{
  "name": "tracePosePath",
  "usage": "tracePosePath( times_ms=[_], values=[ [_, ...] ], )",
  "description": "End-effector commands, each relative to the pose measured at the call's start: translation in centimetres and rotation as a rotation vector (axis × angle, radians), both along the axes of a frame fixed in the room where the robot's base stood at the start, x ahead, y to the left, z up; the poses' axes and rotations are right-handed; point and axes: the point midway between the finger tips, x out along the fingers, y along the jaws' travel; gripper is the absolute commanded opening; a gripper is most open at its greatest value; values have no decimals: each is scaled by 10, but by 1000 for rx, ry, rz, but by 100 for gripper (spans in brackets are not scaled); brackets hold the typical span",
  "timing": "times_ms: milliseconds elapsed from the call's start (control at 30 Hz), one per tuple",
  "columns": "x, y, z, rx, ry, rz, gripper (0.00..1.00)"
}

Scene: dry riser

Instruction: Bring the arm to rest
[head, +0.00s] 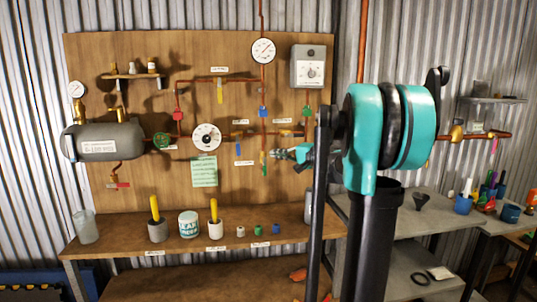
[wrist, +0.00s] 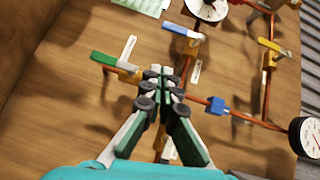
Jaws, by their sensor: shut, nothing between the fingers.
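My gripper (head: 292,153) is in front of the wooden panel (head: 110,60), partly hidden by my own arm in the head view. In the wrist view my gripper (wrist: 160,82) has its fingers together with nothing between them. Behind it are copper pipes with valves: a green-handled valve (wrist: 104,58), a blue-and-white-handled valve (wrist: 183,31), a yellow-handled valve (wrist: 268,45) and a blue fitting (wrist: 217,106). I cannot tell whether the fingers touch the pipework.
A grey tank (head: 103,142) is on the panel's left. The wooden bench (head: 130,243) below holds a glass, a labelled can (head: 188,224) and two pots with yellow sticks. A grey side bench (head: 415,258) stands at right with tools and cups.

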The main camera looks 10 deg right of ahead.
Motion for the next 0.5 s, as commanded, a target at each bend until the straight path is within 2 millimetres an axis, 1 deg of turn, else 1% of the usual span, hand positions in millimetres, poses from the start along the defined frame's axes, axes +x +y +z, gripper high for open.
tracePosePath(
  times_ms=[67,133,167,233,267,300,367,400,467,500],
  values=[
    [-5,0,-3,-9,3,3,0],
    [-14,6,-12,-39,15,14,0],
    [-20,10,-19,-60,23,20,0],
    [-39,25,-42,-133,50,43,0],
    [-49,31,-55,-173,65,56,0],
    [-65,40,-73,-233,85,73,0],
    [-92,51,-103,-332,117,100,0],
    [-111,57,-124,-400,138,119,0],
    [-139,62,-154,-504,169,144,0],
    [-159,63,-174,-573,188,161,0]
  ],
)
